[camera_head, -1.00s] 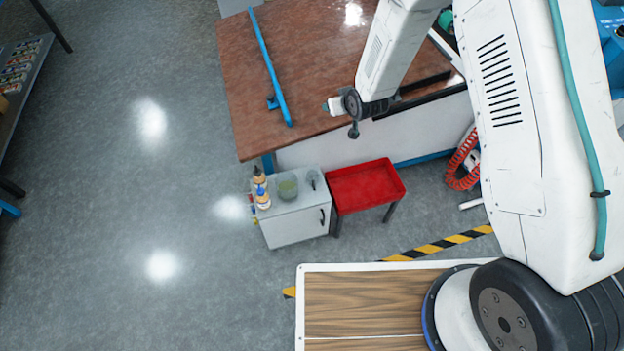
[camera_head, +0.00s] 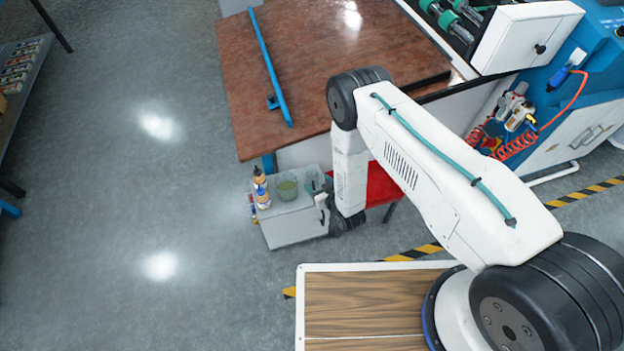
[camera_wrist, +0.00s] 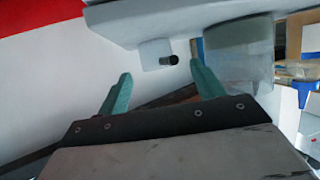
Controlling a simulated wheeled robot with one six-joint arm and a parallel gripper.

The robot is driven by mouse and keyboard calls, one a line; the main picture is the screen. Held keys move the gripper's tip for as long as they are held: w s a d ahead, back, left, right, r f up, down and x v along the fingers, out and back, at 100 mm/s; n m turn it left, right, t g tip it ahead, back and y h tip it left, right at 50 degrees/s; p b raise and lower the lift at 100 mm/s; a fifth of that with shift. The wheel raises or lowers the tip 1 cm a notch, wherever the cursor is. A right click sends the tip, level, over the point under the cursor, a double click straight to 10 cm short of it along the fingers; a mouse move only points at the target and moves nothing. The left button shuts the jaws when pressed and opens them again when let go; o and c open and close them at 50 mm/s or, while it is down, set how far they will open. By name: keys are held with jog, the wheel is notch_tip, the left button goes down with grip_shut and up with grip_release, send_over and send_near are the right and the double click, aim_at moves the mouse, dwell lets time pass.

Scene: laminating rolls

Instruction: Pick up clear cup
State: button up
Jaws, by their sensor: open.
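The small cabinet (camera_head: 296,228) also bears orange-capped bottles (camera_head: 261,188) on its left. The brown table (camera_head: 300,60) stands behind. Floor to the left is clear.

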aim_at(315, 180)
jog(key=x, duration=0.5)
jog(key=shift+w+d+f, duration=0.15)
jog(key=shift+w+f, duration=0.05)
jog(key=shift+c, duration=0.2)
jog(key=c, duration=1)
jog(key=shift+r, duration=0.1)
